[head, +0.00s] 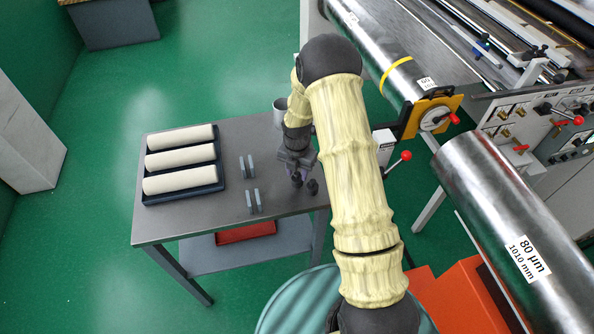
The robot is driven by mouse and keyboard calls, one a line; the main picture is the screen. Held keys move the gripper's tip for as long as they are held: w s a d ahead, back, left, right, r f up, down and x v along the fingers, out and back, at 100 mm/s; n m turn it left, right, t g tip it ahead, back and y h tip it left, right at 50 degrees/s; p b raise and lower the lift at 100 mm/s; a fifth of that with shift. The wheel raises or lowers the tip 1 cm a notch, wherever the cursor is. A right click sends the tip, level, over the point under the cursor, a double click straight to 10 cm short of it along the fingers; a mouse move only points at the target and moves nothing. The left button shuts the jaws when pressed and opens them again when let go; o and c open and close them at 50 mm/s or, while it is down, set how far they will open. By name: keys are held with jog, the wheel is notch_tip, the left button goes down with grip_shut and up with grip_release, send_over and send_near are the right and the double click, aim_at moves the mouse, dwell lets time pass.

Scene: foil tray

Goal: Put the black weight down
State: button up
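My gripper (304,185) hangs above the right part of the grey metal table (215,218), seen small and from above. Two dark rounded ends show at its tip, a little apart. I cannot tell whether these are bare fingertips or part of a black weight. No black weight stands out clearly anywhere else in view. My pale-sleeved arm hides the table's right edge and whatever is behind it.
A dark tray (217,185) with three cream rollers fills the table's left side. Two small grey paired stands (247,167) (253,200) stand mid-table. A metal cup (279,117) is at the back. Bare tabletop lies along the front. Machinery with a large roller (515,245) is to the right.

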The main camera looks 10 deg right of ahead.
aim_at(297, 175)
jog(key=shift+r, duration=0.1)
notch_tip(297, 175, up, 12)
jog(key=b, duration=0.2)
dwell(0.6)
jog(key=shift+s, duration=0.15)
jog(key=s+r+m+t, duration=0.1)
jog(key=s+r+m, duration=0.2)
jog(key=s+m, duration=0.7)
jog(key=s+r+m+t, duration=0.1)
jog(key=s+r+m, duration=0.2)
jog(key=s+m, duration=0.7)
jog(key=m, duration=0.8)
jog(key=shift+s+r, duration=0.25)
jog(key=shift+r, duration=0.15)
jog(key=shift+c, duration=0.4)
jog(key=shift+w, duration=0.15)
